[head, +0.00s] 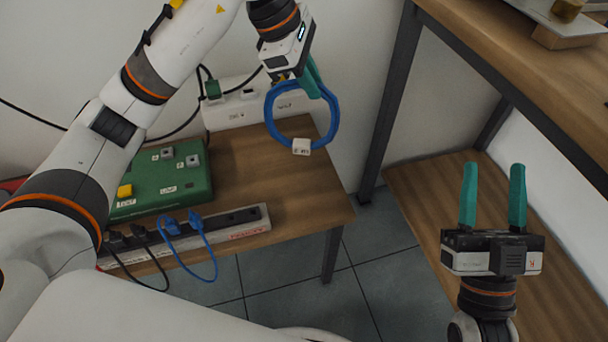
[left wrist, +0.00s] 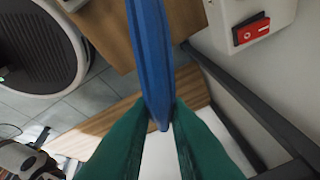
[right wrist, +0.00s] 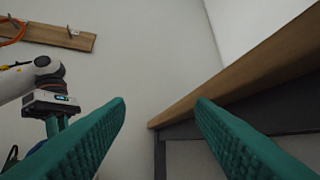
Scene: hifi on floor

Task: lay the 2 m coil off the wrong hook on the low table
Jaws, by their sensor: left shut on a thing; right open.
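A blue cable coil (head: 270,112) with a white tag (head: 301,147) hangs as a ring from my left gripper (head: 312,82). The gripper's teal fingers are shut on the coil's upper part; in the left wrist view the coil (left wrist: 150,55) runs between the fingertips. The coil appears above the right back part of the low wooden table (head: 290,195); its exact height I cannot tell. My right gripper (head: 493,190) is open and empty at the right, over the wooden shelf. A wall hook rail (right wrist: 60,37) with part of an orange coil (right wrist: 12,34) shows in the right wrist view.
A taller wooden bench (head: 530,60) with a dark leg stands at the right.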

